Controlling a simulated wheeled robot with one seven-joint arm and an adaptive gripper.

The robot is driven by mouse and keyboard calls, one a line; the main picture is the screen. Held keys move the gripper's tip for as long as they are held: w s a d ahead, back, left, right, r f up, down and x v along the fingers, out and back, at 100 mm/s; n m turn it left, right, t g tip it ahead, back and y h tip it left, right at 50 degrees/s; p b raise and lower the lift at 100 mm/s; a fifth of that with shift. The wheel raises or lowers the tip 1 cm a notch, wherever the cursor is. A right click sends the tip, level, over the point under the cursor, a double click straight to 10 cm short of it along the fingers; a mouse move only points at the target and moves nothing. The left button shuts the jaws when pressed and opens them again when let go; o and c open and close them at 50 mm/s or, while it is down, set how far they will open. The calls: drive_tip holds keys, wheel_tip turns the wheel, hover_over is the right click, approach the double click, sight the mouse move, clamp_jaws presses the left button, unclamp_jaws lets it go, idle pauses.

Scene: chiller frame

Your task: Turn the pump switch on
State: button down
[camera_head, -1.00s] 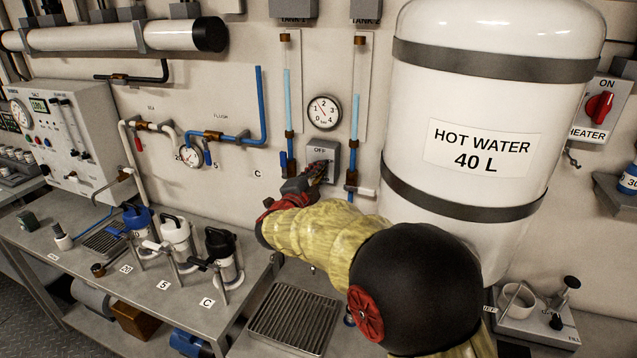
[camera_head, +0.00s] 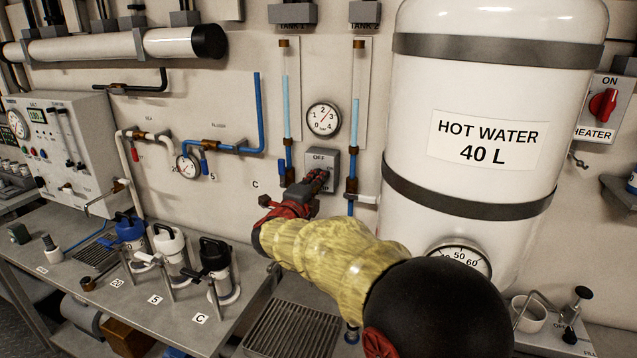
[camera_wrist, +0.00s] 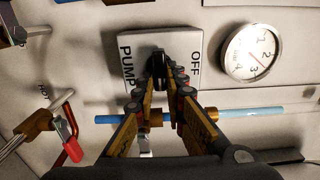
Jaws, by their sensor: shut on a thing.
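The pump switch is a grey box (camera_head: 327,156) on the wall, below the round gauge and between the two blue pipes. "OFF" shows at its top. In the wrist view the box (camera_wrist: 195,43) reads "OFF" at right and "PUMP" at left, with a dark knob (camera_wrist: 158,58) on its face. My gripper (camera_head: 318,179) reaches the box from the front and covers its lower part in the head view. In the wrist view my gripper's fingers (camera_wrist: 163,82) are shut on the knob, one on each side. The knob's exact pointing direction is hard to tell.
The gauge (camera_head: 323,118) is just above the box. Blue pipes with brass valves, one at left (camera_head: 287,160) and one at right (camera_head: 352,170), flank it closely. The large white hot water tank (camera_head: 470,110) stands to the right. Filter housings (camera_head: 215,262) stand on the bench at lower left.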

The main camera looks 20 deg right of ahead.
drive_tip(key=shift+f, duration=0.1)
drive_tip(key=c, duration=1.8)
unclamp_jaws()
drive_tip(key=shift+c, duration=0.2)
drive_tip(key=v, duration=1.2)
